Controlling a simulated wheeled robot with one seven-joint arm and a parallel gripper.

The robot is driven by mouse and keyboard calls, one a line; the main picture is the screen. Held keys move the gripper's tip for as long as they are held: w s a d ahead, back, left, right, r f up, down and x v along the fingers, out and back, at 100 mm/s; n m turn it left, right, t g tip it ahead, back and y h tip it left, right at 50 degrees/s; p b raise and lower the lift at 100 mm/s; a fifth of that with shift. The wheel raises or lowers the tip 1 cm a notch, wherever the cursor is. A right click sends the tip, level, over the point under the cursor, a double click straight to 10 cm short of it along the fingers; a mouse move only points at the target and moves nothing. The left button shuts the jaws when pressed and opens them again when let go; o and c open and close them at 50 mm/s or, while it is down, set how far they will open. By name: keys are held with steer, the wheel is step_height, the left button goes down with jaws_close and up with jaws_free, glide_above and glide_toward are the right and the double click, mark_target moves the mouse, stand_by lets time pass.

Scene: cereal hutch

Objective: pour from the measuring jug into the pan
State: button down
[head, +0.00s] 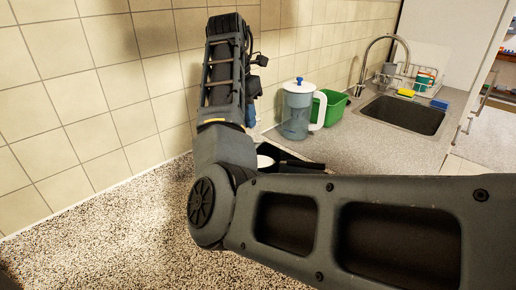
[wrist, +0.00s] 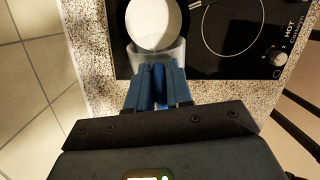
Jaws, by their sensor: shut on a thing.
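My gripper (wrist: 159,72) has blue fingers, shut on a clear measuring jug (wrist: 178,52) in the wrist view. The jug's see-through wall shows just beyond the fingertips; I cannot make out its contents or its tilt. The pan (wrist: 152,18) shows as a round white shape on the black hob, directly beyond the jug. The jug overlaps the pan's near edge in this view; I cannot tell the height between them. In the head view the pan (head: 265,161) is mostly hidden behind my arm, and I cannot make out the held jug there.
The black hob (wrist: 235,55) has a control knob on its right. A lidded pitcher (head: 296,112) stands beside a green tub (head: 332,108), left of the sink (head: 405,114). A tiled wall (head: 100,100) borders the counter. The speckled counter (head: 110,240) in front is clear.

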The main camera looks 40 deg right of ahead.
steer(key=shift+s+a+f+h+b, duration=0.1)
steer(key=shift+a+f+h+b, duration=0.05)
steer(key=shift+a+f+b, duration=0.2)
steer(key=shift+a+f+h+b, duration=0.1)
steer(key=shift+a+h+b, duration=0.1)
steer(key=shift+a, duration=0.25)
steer(key=shift+s+a+f+h+b, duration=0.15)
steer(key=shift+a+h+b, duration=0.35)
steer(key=shift+b, duration=0.75)
steer(key=shift+a, duration=0.3)
steer(key=shift+s+a+h+p, duration=0.15)
steer(key=shift+h+p, duration=0.1)
steer(key=shift+p, duration=0.3)
steer(key=shift+a+h+p, duration=0.35)
steer(key=shift+h+p, duration=0.05)
steer(key=shift+p, duration=0.15)
steer(key=shift+a+f+t, duration=0.15)
steer(key=shift+f+t, duration=0.1)
steer(key=shift+t, duration=0.05)
steer(key=shift+a+h+p, duration=0.1)
steer(key=shift+h+p, duration=0.2)
